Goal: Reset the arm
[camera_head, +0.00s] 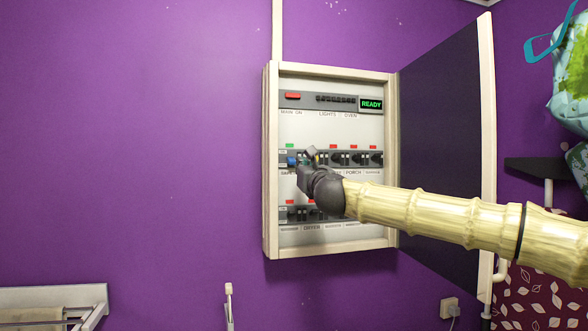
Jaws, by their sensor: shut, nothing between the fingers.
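My gripper (306,162) is shut with nothing in it, in front of the middle switch row of the breaker panel (327,122). My arm reaches in from the right of the picture and hides part of the middle and lower rows. A blue switch (291,161) shows just left of the fingertips. I cannot tell whether the fingers touch the panel. A red switch (293,96) sits at the top left of the panel.
The panel door (440,130) stands open to the right, behind my arm. A bag (570,90) hangs at the upper right, near a dark shelf (535,168). A white rack (55,298) is at the lower left. The purple wall left of the panel is mostly clear.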

